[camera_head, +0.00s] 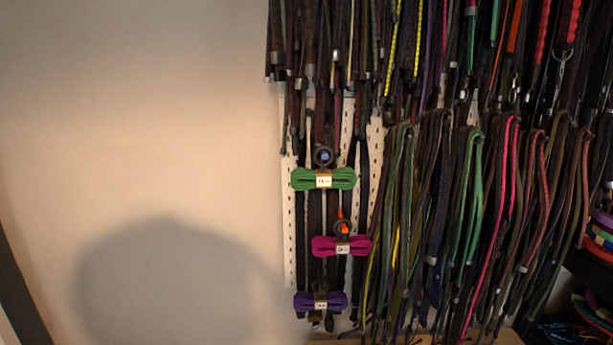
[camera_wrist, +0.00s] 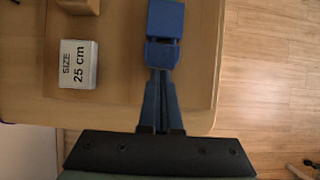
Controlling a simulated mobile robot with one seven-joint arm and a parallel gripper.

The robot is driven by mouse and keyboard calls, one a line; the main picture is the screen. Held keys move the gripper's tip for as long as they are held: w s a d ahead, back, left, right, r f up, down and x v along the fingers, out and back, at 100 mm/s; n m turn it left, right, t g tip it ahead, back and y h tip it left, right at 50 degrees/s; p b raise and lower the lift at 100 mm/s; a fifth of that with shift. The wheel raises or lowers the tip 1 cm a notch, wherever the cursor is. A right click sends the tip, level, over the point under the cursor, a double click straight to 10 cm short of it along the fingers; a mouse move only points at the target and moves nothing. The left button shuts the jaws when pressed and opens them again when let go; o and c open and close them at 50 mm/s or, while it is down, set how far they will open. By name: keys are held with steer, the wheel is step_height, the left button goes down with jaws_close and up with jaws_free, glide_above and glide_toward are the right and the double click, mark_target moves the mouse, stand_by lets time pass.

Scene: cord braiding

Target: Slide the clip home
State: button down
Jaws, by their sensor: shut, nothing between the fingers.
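In the wrist view my gripper (camera_wrist: 160,75) points up the picture, with its two narrow dark fingers together and empty. A blue block-like piece (camera_wrist: 165,18), which may be the clip, lies just beyond the fingertips at the top edge. Its lower, smaller part meets or nearly meets the tips; I cannot tell whether they touch. Its upper end is close to the picture edge. My gripper does not show in the head view, and I cannot make out a sliding clip there.
Wooden floor (camera_wrist: 270,80) shows right. The head view shows hanging cords (camera_head: 440,190) and green (camera_head: 305,179), magenta (camera_head: 325,245) and purple (camera_head: 333,300) bundles.

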steer(key=shift+d, duration=0.25)
steer(key=shift+r, duration=0.1)
steer(key=p+v, duration=0.5)
steer(key=shift+a+r+p, duration=0.3)
steer(key=shift+f, duration=0.1)
stand_by(0.3)
